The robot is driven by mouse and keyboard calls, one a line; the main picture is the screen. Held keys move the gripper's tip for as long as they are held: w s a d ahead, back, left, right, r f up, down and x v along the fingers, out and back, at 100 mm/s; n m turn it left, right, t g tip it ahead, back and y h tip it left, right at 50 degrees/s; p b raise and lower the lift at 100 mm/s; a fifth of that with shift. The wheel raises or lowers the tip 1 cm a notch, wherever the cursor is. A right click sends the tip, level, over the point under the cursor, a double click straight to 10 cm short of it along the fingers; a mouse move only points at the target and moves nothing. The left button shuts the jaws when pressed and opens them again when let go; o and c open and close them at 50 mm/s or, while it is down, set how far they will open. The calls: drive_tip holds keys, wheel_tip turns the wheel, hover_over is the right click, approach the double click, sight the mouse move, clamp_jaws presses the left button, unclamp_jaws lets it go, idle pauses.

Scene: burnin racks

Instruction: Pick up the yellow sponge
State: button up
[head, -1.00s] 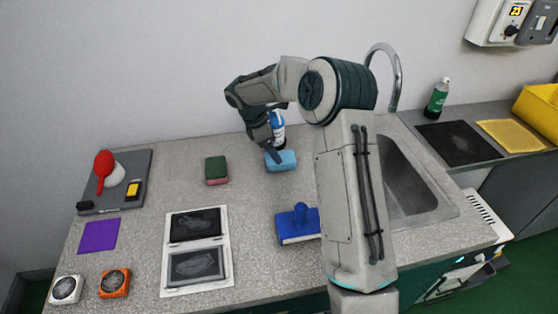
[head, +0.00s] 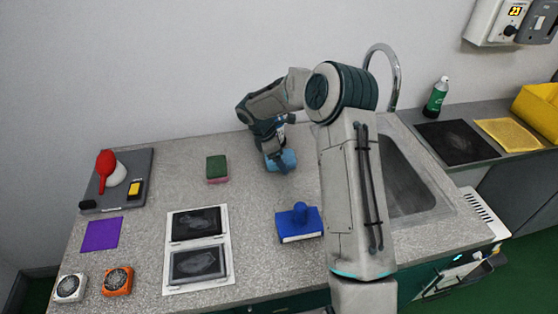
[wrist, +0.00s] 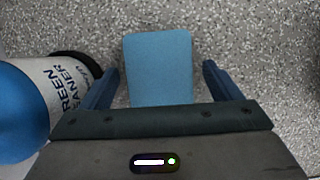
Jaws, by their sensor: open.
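No plainly yellow sponge shows; a small yellow and black item (head: 135,189) lies on the grey tray at the left, too small to identify. A light blue sponge-like block (head: 289,158) lies on the counter near the back wall. In the wrist view, the blue block (wrist: 160,65) sits between the two fingers of my gripper (wrist: 160,82), with gaps on both sides. My gripper (head: 281,166) is open over it in the head view and partly hides it. A green and pink sponge (head: 217,169) lies to the left.
A cleaner bottle (wrist: 45,100) stands close to my left finger in the wrist view. Counter between the sponges is clear.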

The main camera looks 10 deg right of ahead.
sight(285, 156)
drive_tip(key=shift+f, duration=0.1)
drive_tip(key=c, duration=1.1)
drive_tip(key=shift+c, duration=0.2)
drive_tip(key=shift+r+p, duration=0.35)
drive_tip(key=shift+r, duration=0.25)
wheel_tip(285, 156, up, 3)
drive_tip(key=shift+r+p, duration=0.1)
drive_tip(key=shift+p, duration=1.05)
drive_tip(key=a+p, duration=0.1)
drive_tip(key=a, duration=0.9)
drive_tip(key=a+p, duration=0.1)
drive_tip(key=a, duration=1)
drive_tip(key=a+p, duration=0.1)
drive_tip(key=a, duration=1)
drive_tip(key=shift+w+f, duration=0.25)
drive_tip(key=shift+w, duration=0.1)
